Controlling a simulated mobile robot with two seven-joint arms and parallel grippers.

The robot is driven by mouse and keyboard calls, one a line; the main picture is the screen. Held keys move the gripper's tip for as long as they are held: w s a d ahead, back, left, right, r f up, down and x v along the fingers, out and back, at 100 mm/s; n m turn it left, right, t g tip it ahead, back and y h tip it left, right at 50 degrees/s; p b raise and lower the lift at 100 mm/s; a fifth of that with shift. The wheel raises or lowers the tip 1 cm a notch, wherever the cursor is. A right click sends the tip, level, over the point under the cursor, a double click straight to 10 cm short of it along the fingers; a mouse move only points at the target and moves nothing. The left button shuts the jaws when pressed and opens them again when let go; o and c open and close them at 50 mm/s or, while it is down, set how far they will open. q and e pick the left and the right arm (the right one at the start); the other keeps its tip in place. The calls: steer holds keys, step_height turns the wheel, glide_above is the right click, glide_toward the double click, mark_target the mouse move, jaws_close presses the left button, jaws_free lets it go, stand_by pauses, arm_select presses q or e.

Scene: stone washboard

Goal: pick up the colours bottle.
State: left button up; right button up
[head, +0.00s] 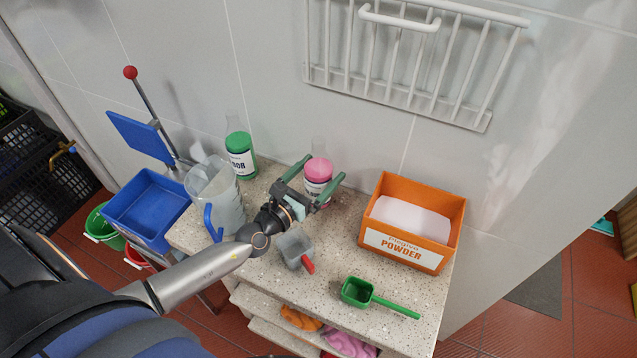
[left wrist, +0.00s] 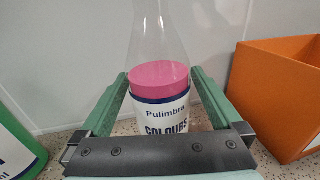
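The colours bottle (head: 317,181) stands upright at the back of the stone worktop (head: 330,258). It is clear above, with pink contents and a white label. In the left wrist view the bottle (left wrist: 158,112) is straight ahead, its label reading "Pulimbra COLOURS". My left gripper (head: 324,167) is open, with one green finger on each side of the bottle. In the left wrist view the fingers (left wrist: 160,82) appear apart from it, with a small gap each side. The bottle's lower part is hidden by the gripper. My right gripper is not in view.
An orange powder box (head: 436,238) stands right. A white rack (head: 400,60) hangs above.

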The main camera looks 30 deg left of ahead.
arm_select(q)
jaws_close()
steer(key=shift+r, duration=0.1)
stand_by(0.5)
